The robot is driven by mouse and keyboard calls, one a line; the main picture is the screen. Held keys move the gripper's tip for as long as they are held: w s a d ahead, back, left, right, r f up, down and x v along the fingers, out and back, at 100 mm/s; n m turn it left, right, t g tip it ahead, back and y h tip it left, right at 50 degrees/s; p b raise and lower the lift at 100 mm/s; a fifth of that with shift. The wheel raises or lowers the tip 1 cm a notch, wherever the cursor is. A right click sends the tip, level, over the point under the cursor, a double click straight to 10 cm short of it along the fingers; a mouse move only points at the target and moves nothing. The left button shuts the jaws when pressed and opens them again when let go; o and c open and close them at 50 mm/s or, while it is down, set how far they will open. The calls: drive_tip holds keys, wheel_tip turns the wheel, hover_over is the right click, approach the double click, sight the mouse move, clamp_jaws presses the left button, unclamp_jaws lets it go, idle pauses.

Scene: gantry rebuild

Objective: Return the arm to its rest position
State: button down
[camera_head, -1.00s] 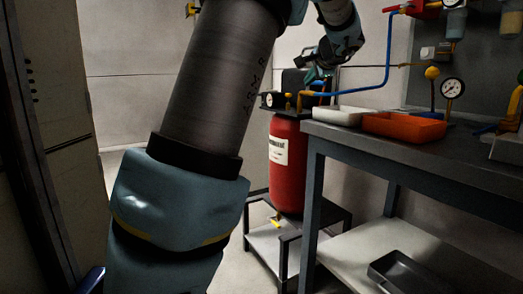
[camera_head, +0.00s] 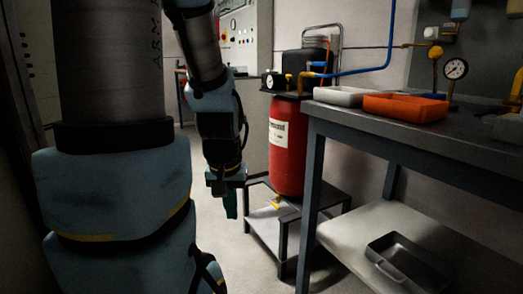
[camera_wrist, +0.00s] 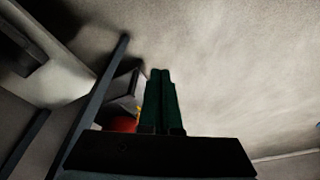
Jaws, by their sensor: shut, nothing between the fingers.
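My gripper (camera_head: 231,205) hangs pointing down at the end of my folded arm, in the middle of the head view, left of the red tank. In the wrist view its two dark green fingers (camera_wrist: 161,100) lie side by side, closed together with nothing between them. The fingers are over bare floor, apart from the cart and the tank. My upper arm and a blue-grey joint fill the left of the head view.
A red tank (camera_head: 287,155) stands on a low dark-framed cart (camera_head: 262,231). At right is a workbench (camera_head: 345,122) with a white tray (camera_head: 340,96) and an orange tray (camera_head: 405,107). A dark grey tray (camera_head: 402,265) lies on its lower shelf. Floor left of the cart is clear.

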wheel_tip(320, 180, down, 10)
drive_tip(key=s+g+b, duration=0.1)
drive_tip(key=b, duration=0.7)
wheel_tip(320, 180, up, 34)
drive_tip(key=p, duration=3.4)
drive_tip(key=shift+s, duration=0.2)
drive_tip(key=shift+d, duration=0.15)
